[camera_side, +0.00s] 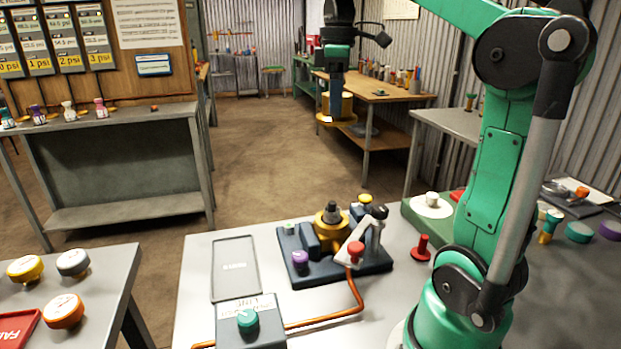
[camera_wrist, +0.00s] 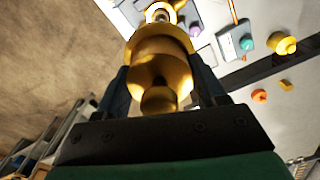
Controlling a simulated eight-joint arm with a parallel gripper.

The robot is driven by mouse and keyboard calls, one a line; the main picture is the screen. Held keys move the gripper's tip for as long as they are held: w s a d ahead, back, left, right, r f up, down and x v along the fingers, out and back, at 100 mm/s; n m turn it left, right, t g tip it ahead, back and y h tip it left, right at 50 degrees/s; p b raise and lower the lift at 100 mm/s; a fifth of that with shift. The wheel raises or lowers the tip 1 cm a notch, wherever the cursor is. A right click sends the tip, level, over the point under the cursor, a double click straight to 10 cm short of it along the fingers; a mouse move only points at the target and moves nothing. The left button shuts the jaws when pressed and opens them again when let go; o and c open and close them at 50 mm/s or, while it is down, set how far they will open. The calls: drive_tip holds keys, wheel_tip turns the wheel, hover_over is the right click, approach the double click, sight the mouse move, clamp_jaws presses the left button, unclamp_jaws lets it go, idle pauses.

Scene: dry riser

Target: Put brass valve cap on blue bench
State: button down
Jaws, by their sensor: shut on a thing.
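My gripper (camera_side: 337,112) hangs from my arm at the upper middle of the side view, high above the worktop. It is shut on the brass valve cap (camera_side: 325,119), a gold piece with a wide lower rim. In the wrist view the cap (camera_wrist: 162,62) sits between the two fingers (camera_wrist: 163,88), which partly cover its sides. No plainly blue bench shows; I cannot tell which surface that name means. A dark blue-grey fixture (camera_side: 313,272) stands on the near grey worktop, with a brass body (camera_side: 331,235) on it.
The near worktop (camera_side: 205,275) also holds a flat tray (camera_side: 234,268), a box with a teal knob (camera_side: 248,322) and a red peg (camera_side: 421,248). A grey bench (camera_side: 120,118) and wooden bench (camera_side: 400,92) stand behind, with open floor between.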

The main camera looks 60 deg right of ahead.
drive_tip(key=s+d+f, duration=0.2)
drive_tip(key=d+f, duration=0.1)
drive_tip(key=d, duration=0.5)
hover_over(390, 222)
wheel_tip(390, 222, down, 20)
drive_tip(key=shift+w+d+r, duration=0.1)
drive_tip(key=shift+d, duration=0.05)
drive_tip(key=shift+f, duration=2.25)
drive_tip(key=shift+f, duration=0.1)
drive_tip(key=shift+c, duration=0.4)
unclamp_jaws()
